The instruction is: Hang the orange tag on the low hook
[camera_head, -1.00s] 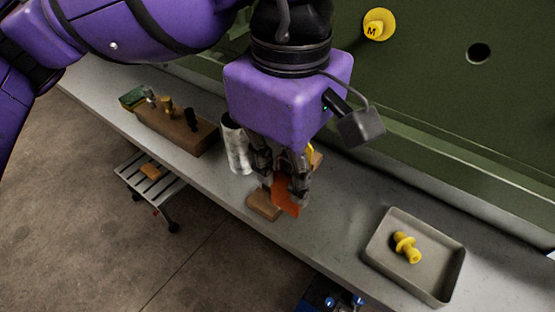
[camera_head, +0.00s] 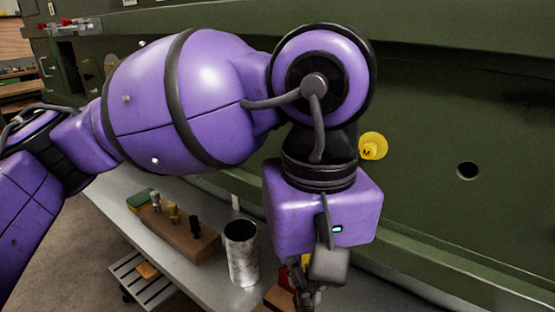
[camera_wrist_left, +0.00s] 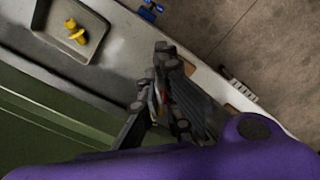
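My left gripper (camera_head: 303,287) hangs low at the bottom edge of the head view, partly hidden by its own wrist and camera. A red-orange bit of the tag (camera_head: 284,276) shows beside the fingers, above the bench. In the left wrist view, the fingers of the left gripper (camera_wrist_left: 160,92) are close together, with only a thin sliver of something between them. The tag is mostly hidden there. I cannot make out the low hook in either view. My right gripper is out of view.
A green panel carries a yellow knob marked M (camera_head: 372,146) and a round hole (camera_head: 467,170). On the grey bench (camera_head: 115,188) stand a metal cup (camera_head: 241,252) and a wooden block (camera_head: 185,235) with several pegs. A tray (camera_wrist_left: 92,50) holds a yellow part (camera_wrist_left: 75,32).

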